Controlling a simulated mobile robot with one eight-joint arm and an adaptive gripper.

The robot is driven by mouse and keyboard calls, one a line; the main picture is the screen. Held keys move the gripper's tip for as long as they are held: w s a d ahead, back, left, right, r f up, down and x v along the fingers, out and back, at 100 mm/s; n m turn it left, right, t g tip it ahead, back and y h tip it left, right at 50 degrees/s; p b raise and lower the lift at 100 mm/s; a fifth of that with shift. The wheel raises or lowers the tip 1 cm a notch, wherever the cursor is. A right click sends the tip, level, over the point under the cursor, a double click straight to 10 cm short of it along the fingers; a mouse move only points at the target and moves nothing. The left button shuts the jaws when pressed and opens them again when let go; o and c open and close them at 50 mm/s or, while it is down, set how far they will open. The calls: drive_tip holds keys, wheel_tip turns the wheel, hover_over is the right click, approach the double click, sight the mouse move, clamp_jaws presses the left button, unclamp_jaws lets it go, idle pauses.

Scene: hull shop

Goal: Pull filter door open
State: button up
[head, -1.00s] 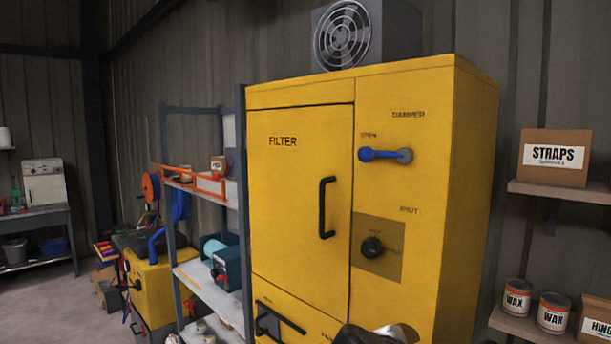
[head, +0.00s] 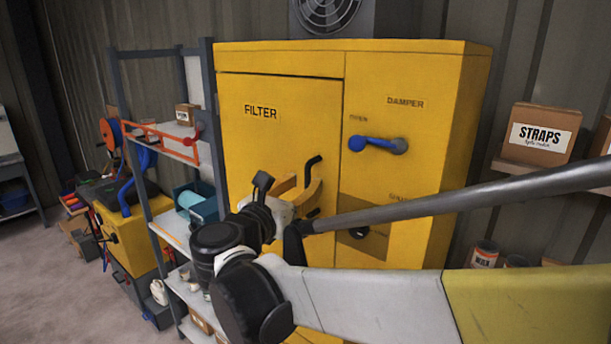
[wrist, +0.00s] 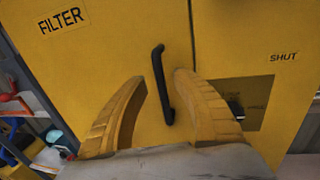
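The yellow filter door (head: 262,135) is shut on the front of the yellow cabinet, with the word FILTER near its top. Its black upright bar handle (head: 314,162) is partly hidden behind my gripper (head: 300,192) in the head view. In the wrist view the handle (wrist: 162,85) stands between the two yellow fingers of my gripper (wrist: 160,82). The fingers are open, one on each side of the bar, with a gap to the left finger. I cannot tell whether the right finger touches the bar.
A blue damper lever (head: 375,144) sits right of the door, with a black knob (head: 358,233) below it. A grey shelf rack (head: 170,150) stands close on the left. A wall shelf with a STRAPS box (head: 540,135) is on the right.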

drive_tip(key=shift+x, duration=1.25)
clamp_jaws()
